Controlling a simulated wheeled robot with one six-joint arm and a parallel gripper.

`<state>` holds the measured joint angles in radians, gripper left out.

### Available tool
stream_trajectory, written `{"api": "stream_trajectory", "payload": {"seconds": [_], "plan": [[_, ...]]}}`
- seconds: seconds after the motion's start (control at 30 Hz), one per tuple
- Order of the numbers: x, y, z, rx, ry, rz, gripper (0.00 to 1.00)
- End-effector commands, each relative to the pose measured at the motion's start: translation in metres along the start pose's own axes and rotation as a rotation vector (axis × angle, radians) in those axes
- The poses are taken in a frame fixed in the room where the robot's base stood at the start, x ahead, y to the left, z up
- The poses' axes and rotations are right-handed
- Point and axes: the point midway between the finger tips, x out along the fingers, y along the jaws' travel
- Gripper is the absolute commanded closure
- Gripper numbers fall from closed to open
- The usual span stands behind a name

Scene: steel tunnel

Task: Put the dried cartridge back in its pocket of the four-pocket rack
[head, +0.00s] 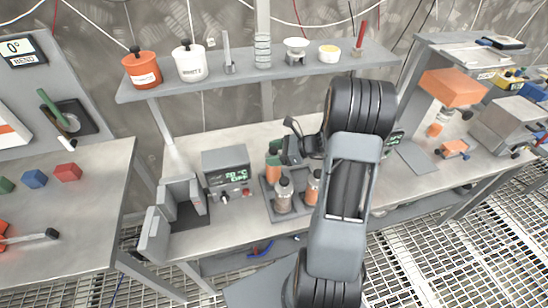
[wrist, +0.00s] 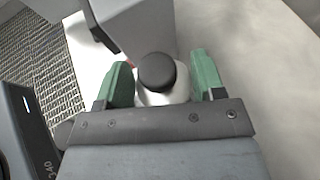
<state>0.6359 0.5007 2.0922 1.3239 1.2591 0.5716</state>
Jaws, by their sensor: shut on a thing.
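My gripper (wrist: 163,88) has green fingertips shut on both sides of a whitish cartridge with a round dark cap (wrist: 157,72) in the wrist view. In the head view, my gripper (head: 288,150) is over the back of the dark rack (head: 270,208) on the bench. A grey-white cartridge (head: 283,196) and an orange one (head: 313,187) stand upright at the rack's front. Something orange and green (head: 273,162) shows at the back left. My arm and gripper hide part of the rack, and I cannot tell which pocket is empty.
A display box (head: 227,173) stands left of the rack, and a grey slotted holder (head: 182,207) farther left. A shelf (head: 255,73) with several pots and tools hangs above the bench. An orange-topped device (head: 453,88) stands at the right. Bare bench lies in front of the box.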

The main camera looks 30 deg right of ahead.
Motion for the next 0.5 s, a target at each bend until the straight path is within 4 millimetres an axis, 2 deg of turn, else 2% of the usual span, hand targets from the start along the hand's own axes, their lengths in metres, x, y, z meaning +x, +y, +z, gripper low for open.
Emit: {"api": "stream_trajectory", "payload": {"seconds": [0.2, 0.5], "plan": [[0.007, -0.001, -0.018, 0.0, -0.001, -0.002, 0.96], [0.007, -0.001, -0.019, -0.001, -0.001, -0.003, 0.96]]}}
